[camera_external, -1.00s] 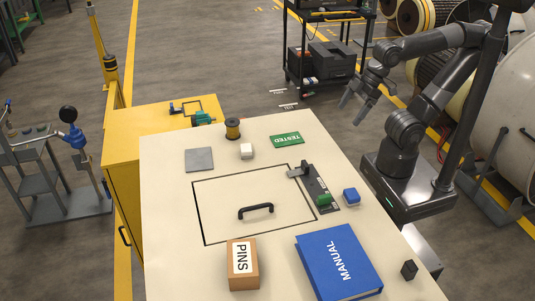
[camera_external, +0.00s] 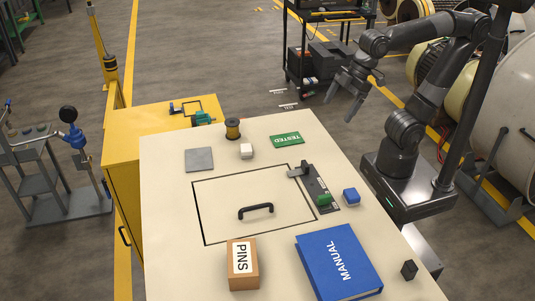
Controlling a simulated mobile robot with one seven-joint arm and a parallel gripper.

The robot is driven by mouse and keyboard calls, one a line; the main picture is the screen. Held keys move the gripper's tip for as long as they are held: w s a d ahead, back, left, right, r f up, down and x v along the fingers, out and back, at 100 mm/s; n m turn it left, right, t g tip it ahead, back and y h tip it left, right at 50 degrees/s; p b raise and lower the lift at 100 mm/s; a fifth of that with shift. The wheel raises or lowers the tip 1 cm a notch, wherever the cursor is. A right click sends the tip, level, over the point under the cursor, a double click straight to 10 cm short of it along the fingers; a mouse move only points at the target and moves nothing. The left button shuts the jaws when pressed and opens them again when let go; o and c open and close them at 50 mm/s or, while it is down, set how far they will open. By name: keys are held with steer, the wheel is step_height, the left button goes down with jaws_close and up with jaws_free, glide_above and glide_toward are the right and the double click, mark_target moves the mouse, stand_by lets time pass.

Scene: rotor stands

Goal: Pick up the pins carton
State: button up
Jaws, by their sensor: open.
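The pins carton (camera_external: 243,280) is a brown box with a white label reading PINS. It stands at the near edge of the cream table, left of the blue manual. My gripper (camera_external: 342,107) is open and empty. It hangs in the air beyond the table's far right corner, well away from the carton, with its fingers pointing down.
The blue manual (camera_external: 340,262) lies close to the carton's right. A black handle (camera_external: 256,210) rises from a outlined panel behind the carton. The table's near left is clear.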

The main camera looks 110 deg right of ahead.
steer(key=w+a+r+n+g, duration=0.1)
steer(key=w+a+r+n, duration=0.15)
steer(key=w, duration=0.35)
steer(key=w+a+r+n, duration=0.1)
steer(key=w+a, duration=0.2)
steer(key=w, duration=0.2)
steer(key=n+g+y, duration=0.3)
steer(key=n+y, duration=0.1)
steer(key=n, duration=0.6)
glide_above(242, 253)
steer(key=d, duration=0.3)
steer(key=f, duration=1)
steer(key=shift+s+d+f, duration=0.2)
steer(key=shift+s+f, duration=0.1)
steer(key=shift+s, duration=0.1)
steer(key=shift+w+a+f, duration=0.15)
steer(key=shift+a+f, duration=0.15)
steer(key=shift+f, duration=0.1)
steer(key=x, duration=1)
steer(key=shift+a+f, duration=0.15)
steer(key=shift+f, duration=0.2)
steer(key=c, duration=1.3)
